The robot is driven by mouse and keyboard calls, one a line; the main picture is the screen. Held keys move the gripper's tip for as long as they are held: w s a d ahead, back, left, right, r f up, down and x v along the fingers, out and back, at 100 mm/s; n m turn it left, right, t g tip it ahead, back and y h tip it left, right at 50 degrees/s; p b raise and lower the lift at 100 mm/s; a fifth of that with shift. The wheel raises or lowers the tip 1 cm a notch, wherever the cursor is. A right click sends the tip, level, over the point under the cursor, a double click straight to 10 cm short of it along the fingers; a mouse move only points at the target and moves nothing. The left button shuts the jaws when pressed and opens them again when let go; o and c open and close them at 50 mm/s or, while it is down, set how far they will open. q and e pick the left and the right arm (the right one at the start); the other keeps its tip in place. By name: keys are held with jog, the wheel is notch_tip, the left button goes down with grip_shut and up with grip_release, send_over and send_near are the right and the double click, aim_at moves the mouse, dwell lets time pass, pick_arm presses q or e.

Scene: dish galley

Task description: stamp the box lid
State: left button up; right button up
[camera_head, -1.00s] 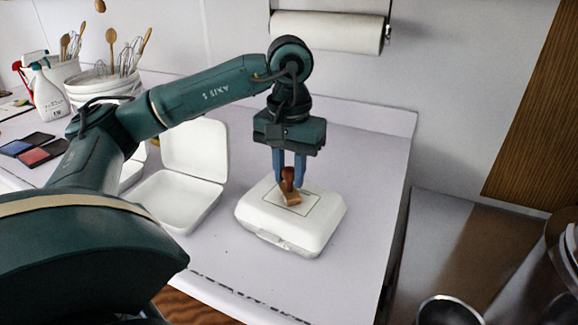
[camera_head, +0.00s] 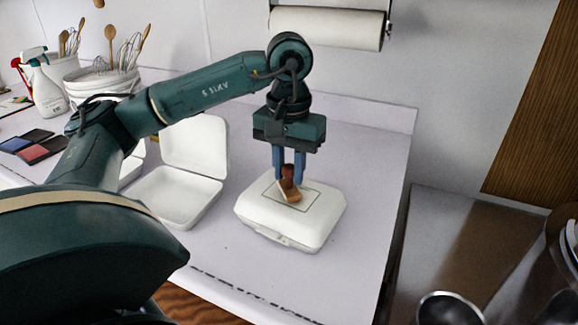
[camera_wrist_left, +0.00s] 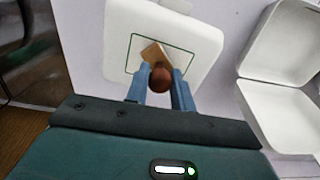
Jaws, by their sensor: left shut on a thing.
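A closed white box (camera_head: 262,213) sits on the counter, with a thin dark rectangle outlined on its lid. It also shows in the left wrist view (camera_wrist_left: 200,40). My left gripper (camera_head: 289,176) is shut on a wooden stamp (camera_head: 290,192) with a brown handle, above the outlined rectangle. The stamp's block is slightly tilted and turned against the outline; I cannot tell whether it touches the lid. In the left wrist view the stamp (camera_wrist_left: 160,75) lies within the outline, and no mark shows on the visible lid. An ink pad (camera_head: 42,152) with a red surface lies at the far left. My right gripper is out of view.
An open white box (camera_head: 175,197) stands left of the closed one. A spray bottle (camera_head: 48,95) and pots of utensils (camera_head: 100,82) stand at the back left. A paper roll (camera_head: 325,27) hangs on the wall. The counter right of the closed box is clear.

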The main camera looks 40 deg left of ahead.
pick_arm(q)
jog(key=shift+s+f+b, duration=0.1)
jog(key=shift+f+b, duration=0.35)
jog(key=shift+f, duration=0.1)
dwell(1.3)
jog(key=shift+r+p, duration=2.6)
jog(key=shift+r, duration=1.05)
